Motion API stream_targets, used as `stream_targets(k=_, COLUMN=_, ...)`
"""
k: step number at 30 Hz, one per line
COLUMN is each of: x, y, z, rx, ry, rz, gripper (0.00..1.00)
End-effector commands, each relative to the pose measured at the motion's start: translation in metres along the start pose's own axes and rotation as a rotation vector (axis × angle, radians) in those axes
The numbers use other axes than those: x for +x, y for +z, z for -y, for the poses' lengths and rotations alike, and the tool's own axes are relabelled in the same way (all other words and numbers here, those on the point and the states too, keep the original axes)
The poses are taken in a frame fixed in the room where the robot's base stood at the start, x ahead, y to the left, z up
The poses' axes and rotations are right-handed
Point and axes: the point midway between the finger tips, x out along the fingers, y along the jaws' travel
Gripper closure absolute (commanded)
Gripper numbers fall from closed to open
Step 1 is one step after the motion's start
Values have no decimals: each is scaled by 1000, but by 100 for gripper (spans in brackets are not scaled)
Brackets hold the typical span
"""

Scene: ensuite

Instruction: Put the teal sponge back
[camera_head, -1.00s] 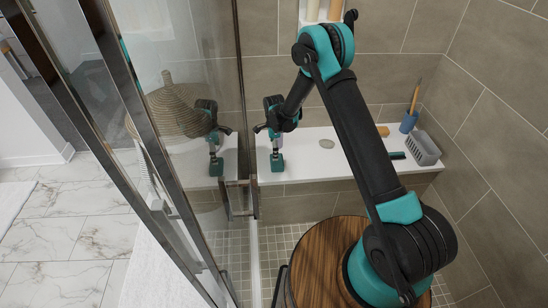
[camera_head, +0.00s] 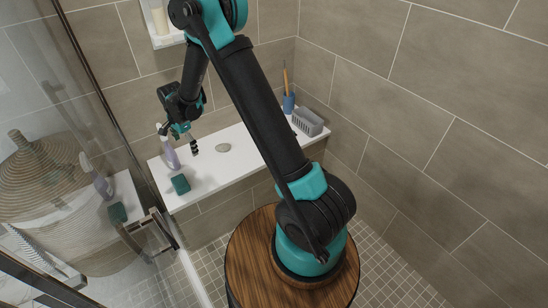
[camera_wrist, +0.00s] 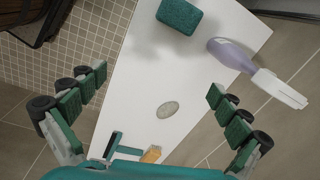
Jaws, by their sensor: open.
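The teal sponge (camera_head: 180,184) lies on the white ledge (camera_head: 225,170), near its front left end. It also shows at the top of the wrist view (camera_wrist: 180,15), beyond my fingertips. My gripper (camera_head: 188,138) is above the ledge, behind the sponge and apart from it.
A lilac pump bottle (camera_head: 170,154) stands left of my gripper. A grey oval stone or soap (camera_head: 223,148) lies mid-ledge. A blue cup (camera_head: 288,103) and grey caddy (camera_head: 307,121) stand at the right end. A glass door (camera_head: 90,130) is left; tiled walls enclose the ledge.

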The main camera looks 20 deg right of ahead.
Motion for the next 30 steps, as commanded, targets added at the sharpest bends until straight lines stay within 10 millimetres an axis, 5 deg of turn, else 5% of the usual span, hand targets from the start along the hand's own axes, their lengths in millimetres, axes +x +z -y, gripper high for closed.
stream_targets(k=6, x=-58, y=-46, z=-53, rx=-161, ry=-46, rz=-17, gripper=0)
stream_targets(k=15, x=-116, y=-89, z=-137, rx=-390, ry=-101, rz=-64, gripper=0)
stream_targets(k=30, x=-155, y=-114, z=-296, rx=-769, ry=-143, rz=-195, gripper=0)
